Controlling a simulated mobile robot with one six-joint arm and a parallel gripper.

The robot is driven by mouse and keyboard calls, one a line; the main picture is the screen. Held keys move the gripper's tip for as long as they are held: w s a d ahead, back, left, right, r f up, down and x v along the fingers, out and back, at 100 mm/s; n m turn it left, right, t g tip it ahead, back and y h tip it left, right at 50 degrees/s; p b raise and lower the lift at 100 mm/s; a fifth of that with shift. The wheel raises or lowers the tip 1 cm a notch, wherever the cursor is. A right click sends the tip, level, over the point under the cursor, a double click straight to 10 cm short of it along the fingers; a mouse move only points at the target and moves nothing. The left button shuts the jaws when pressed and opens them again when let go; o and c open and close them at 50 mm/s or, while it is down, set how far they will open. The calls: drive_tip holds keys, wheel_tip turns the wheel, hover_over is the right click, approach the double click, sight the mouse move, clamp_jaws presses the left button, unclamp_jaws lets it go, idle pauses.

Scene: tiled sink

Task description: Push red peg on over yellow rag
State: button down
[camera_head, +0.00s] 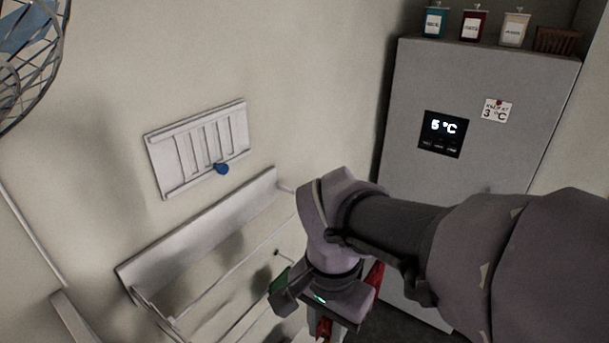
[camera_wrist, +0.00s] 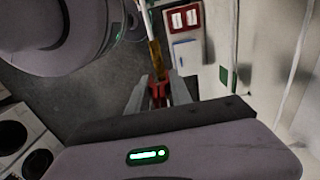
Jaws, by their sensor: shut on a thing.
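My gripper (camera_wrist: 160,95) is shut on the red peg (camera_wrist: 159,88) in the wrist view. The peg sits between the two grey fingertips. A narrow brownish-yellow strip, which looks like the yellow rag (camera_wrist: 155,58), shows just beyond the peg in line with a pale rail. I cannot tell whether the peg touches the rag or is over it. In the head view my gripper (camera_head: 323,330) points down at the bottom edge, with a bit of red between its fingers. The rag is not clear there.
A grey fridge (camera_head: 480,105) stands at right. A wire fan guard (camera_head: 35,60) is at upper left.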

drive_tip(key=shift+f+b, duration=2)
drive_tip(key=shift+f, duration=0.3)
drive_tip(key=c, duration=1.1)
unclamp_jaws()
wheel_tip(320, 180, up, 7)
drive_tip(key=p, duration=0.6)
drive_tip(key=shift+r, duration=0.15)
